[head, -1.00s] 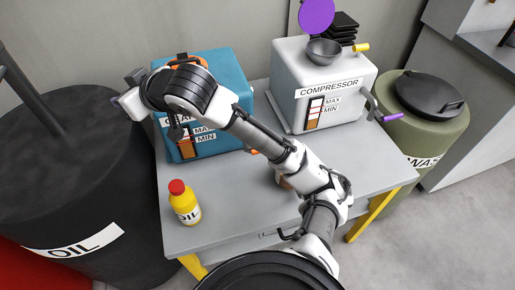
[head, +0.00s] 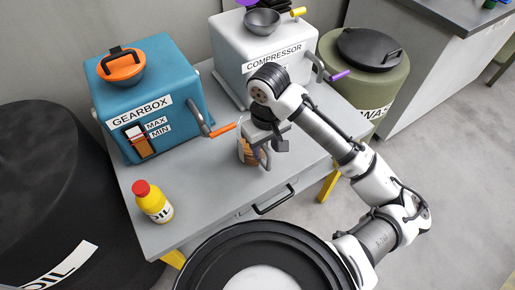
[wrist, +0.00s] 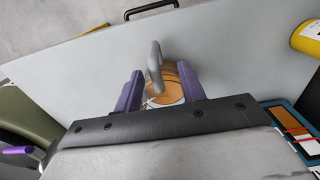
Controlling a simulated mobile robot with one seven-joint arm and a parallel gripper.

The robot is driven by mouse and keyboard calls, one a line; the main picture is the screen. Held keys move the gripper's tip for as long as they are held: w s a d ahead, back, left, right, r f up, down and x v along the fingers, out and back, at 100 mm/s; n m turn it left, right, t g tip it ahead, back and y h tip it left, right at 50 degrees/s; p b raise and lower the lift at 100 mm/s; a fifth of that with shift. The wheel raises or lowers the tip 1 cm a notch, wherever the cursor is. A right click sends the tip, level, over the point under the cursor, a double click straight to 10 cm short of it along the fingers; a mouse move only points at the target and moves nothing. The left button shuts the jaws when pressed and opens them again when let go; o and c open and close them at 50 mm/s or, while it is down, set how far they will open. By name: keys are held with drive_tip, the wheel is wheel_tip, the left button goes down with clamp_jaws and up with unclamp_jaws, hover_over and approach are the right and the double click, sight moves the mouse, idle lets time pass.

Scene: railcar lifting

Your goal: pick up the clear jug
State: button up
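The jug (head: 247,154) stands on the grey table, with orange-brown colour showing in its body and a grey handle facing the table's front. My gripper (head: 259,148) is pointed down right over the jug and hides part of it. In the wrist view, the jug (wrist: 168,92) lies between the two purple fingers of my gripper (wrist: 159,85), its handle rising toward the table's front edge. The fingers are spread, one on each side of the jug. I cannot tell whether they touch it.
The blue gearbox box (head: 150,85) with an orange-handled tap (head: 222,130) is left of the jug. The white compressor box (head: 262,45) is behind. A yellow oil bottle (head: 153,202) stands front left. A drawer handle (head: 273,203) is on the table's front.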

sight(269, 161)
drive_tip(key=shift+s+d+f, duration=0.1)
drive_tip(key=shift+d+f, duration=0.05)
drive_tip(key=shift+f, duration=1.05)
drive_tip(key=shift+w+d+f, duration=0.1)
drive_tip(key=shift+d+f, duration=0.1)
drive_tip(key=shift+f, duration=0.95)
drive_tip(key=shift+s+d+f, duration=0.1)
drive_tip(key=shift+d+f, duration=0.05)
drive_tip(key=shift+f, duration=1.05)
clamp_jaws()
